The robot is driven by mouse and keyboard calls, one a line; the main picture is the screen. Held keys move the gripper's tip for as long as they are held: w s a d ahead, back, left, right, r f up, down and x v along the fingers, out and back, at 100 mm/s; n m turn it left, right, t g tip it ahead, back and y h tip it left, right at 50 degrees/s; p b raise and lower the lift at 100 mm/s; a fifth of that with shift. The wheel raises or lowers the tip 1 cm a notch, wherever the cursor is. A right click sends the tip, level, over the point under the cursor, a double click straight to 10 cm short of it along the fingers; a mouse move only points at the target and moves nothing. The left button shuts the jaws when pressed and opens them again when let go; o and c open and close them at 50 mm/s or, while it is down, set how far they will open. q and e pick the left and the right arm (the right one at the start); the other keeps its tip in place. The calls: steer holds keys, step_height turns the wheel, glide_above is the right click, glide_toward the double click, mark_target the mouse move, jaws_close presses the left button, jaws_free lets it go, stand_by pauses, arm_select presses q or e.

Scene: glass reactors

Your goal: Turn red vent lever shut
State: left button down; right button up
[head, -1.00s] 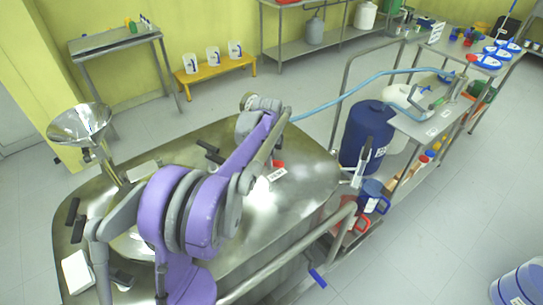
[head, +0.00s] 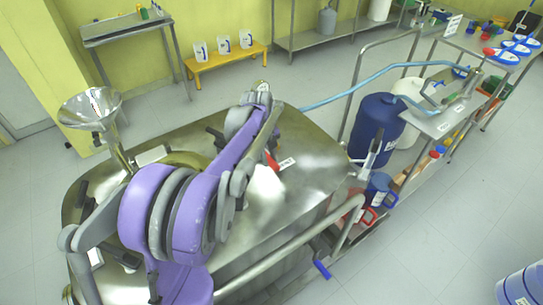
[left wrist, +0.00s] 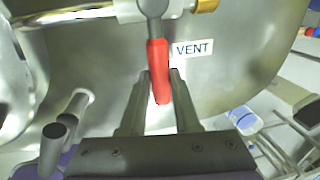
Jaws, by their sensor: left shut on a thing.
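The red vent lever (left wrist: 158,70) stands in the left wrist view beside a white VENT label (left wrist: 194,49), its red handle pointing down toward the camera from a grey pivot. My left gripper (left wrist: 161,80) has one finger on each side of the red handle and is shut on it. In the head view the red lever (head: 271,161) shows as a small patch on top of the steel reactor (head: 310,150), left of the label (head: 287,164). My purple and grey left arm covers much of the reactor top there and hides the fingertips. My right gripper is not in view.
A steel funnel (head: 90,106) rises at the reactor's left. Dark-handled fittings stand on the lid. A steel rail (head: 290,255) runs along the front. A blue drum (head: 376,128) and a blue hose (head: 370,80) are to the right. Open floor lies at the lower right.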

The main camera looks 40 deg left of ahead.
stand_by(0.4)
arm_select(q)
steer(key=c, duration=0.6)
jaws_free()
steer(key=shift+s, duration=0.1)
steer(key=shift+c, duration=0.2)
step_height(320, 180, up, 11)
steer(key=s, duration=0.1)
steer(key=shift+s+a+p, duration=0.3)
steer(key=shift+p, duration=0.05)
steer(key=shift+d+f, duration=0.1)
steer(key=shift+f, duration=0.05)
